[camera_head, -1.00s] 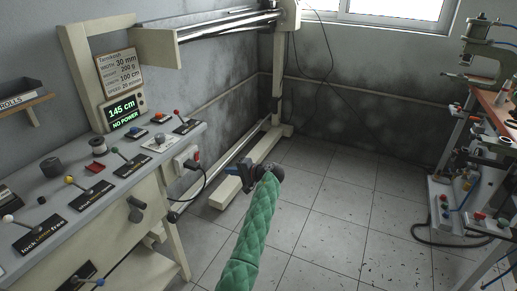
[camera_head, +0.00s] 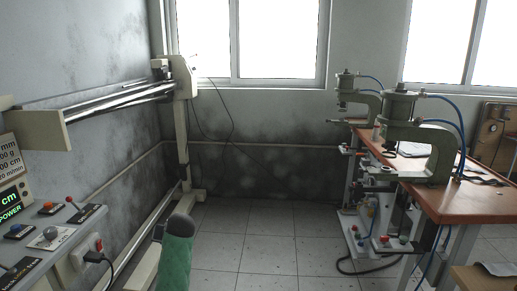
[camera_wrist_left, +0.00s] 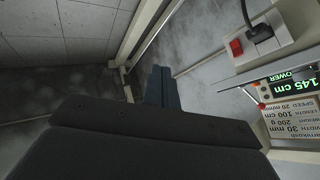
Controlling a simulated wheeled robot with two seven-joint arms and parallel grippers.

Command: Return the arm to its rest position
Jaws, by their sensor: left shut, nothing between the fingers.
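My left arm, in a green quilted sleeve (camera_head: 177,262), rises from the bottom of the head view, left of centre. Its dark wrist end shows at the top of the sleeve, and the gripper itself is hidden there. In the left wrist view, the blue fingers of my left gripper (camera_wrist_left: 162,88) are together, shut and empty. They point toward the floor and wall corner and touch nothing that I can see. My right gripper is in neither view.
The control console (camera_head: 60,248) with levers stands at left, its power plug (camera_head: 97,257) on its side. A rail frame (camera_head: 182,130) runs along the left wall. A workbench (camera_head: 440,192) with green presses (camera_head: 400,140) stands at right. The tiled floor (camera_head: 270,250) between is clear.

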